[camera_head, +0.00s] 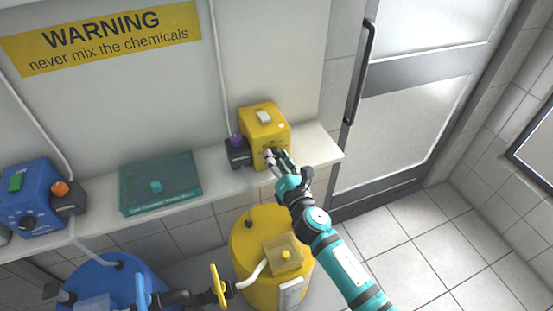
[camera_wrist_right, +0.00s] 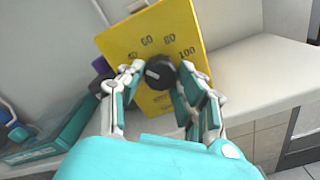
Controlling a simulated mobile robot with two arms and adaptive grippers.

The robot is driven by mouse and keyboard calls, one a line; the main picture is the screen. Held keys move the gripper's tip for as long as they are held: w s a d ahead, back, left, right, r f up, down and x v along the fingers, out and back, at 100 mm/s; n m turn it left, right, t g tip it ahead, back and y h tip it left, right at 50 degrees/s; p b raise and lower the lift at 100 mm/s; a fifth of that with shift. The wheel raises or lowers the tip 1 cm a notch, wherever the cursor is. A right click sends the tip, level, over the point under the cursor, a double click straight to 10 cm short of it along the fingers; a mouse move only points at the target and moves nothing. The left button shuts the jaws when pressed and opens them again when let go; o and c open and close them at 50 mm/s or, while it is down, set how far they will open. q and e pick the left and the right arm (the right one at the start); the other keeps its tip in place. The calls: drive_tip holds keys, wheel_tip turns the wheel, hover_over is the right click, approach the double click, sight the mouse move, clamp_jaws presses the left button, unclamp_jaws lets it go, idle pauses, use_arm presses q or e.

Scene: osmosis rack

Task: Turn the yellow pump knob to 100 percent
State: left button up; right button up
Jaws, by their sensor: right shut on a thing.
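The yellow pump (camera_head: 264,122) stands on the white shelf near its right end. Its front face with the scale numbers 60, 80 and 100 shows in the right wrist view (camera_wrist_right: 190,28). The black knob (camera_wrist_right: 160,72) on that face has a pale pointer line that points to the left and slightly down in the wrist picture. My right gripper (camera_head: 276,156) is at the pump's front, with its fingers on both sides of the knob and shut on it. In the head view the fingers hide most of the knob. My left gripper is not in view.
A small dark box with a purple knob (camera_head: 237,142) sits left of the pump. A teal case (camera_head: 160,186) and a blue pump (camera_head: 30,195) are farther left on the shelf (camera_head: 216,168). Yellow (camera_head: 243,240) and blue (camera_head: 135,285) barrels stand below. A door is at right.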

drive_tip(key=m, duration=0.5)
drive_tip(key=shift+b, duration=0.35)
drive_tip(key=m, duration=0.6)
drive_tip(key=shift+m, duration=0.3)
drive_tip(key=m, duration=0.5)
drive_tip(key=shift+r, duration=0.1)
drive_tip(key=m+p, duration=0.1)
drive_tip(key=m, duration=0.5)
drive_tip(key=shift+m, duration=0.4)
drive_tip(key=o, duration=1.1)
drive_tip(key=shift+o, duration=0.2)
